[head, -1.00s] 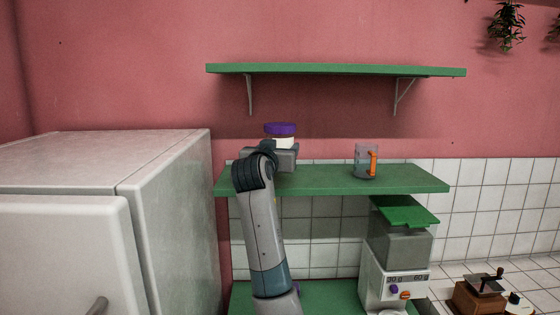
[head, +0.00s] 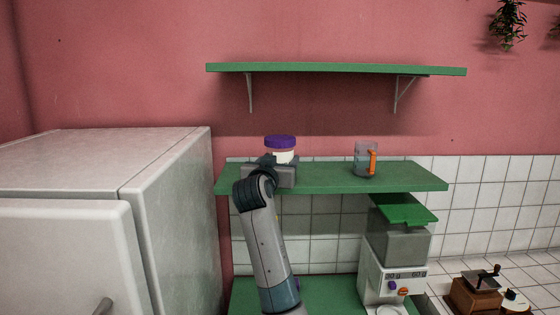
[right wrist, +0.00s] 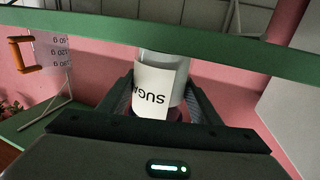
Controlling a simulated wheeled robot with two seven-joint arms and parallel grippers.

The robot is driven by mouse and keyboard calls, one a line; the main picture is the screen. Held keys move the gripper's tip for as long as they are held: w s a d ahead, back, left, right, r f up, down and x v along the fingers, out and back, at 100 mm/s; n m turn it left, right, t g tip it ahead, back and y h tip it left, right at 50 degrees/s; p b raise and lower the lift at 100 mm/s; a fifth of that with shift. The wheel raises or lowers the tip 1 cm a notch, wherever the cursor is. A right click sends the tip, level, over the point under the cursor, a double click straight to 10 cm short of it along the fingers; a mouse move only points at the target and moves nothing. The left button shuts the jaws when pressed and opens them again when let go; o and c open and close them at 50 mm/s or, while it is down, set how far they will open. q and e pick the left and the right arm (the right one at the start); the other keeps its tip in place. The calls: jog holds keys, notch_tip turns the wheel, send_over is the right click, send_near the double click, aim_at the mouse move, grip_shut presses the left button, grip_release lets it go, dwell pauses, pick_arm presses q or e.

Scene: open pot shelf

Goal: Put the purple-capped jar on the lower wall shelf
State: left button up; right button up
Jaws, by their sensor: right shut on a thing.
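The purple-capped jar (head: 281,148) has a white label and stands upright over the left part of the lower green wall shelf (head: 360,182). My right gripper (head: 280,165) is shut on it and hides its lower part in the head view. In the right wrist view, which is upside down, the jar (right wrist: 156,92) with its "SUGA…" label sits between the two fingers (right wrist: 158,104). Its bottom overlaps the green shelf edge (right wrist: 220,52) there. I cannot tell whether the base touches the shelf. My left gripper is not in view.
A clear measuring cup with an orange handle (head: 364,160) stands right of the jar on the same shelf, with free room between. An upper green shelf (head: 335,69) hangs above. A fridge (head: 170,200) is at left. A coffee machine (head: 392,270) stands below.

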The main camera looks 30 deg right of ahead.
jog(key=shift+f, duration=0.1)
jog(key=o, duration=1.4)
jog(key=shift+s, duration=0.1)
jog(key=shift+s+a, duration=0.2)
jog(key=shift+a, duration=0.1)
jog(key=shift+b+v, duration=2.2)
jog(key=shift+v, duration=3.4)
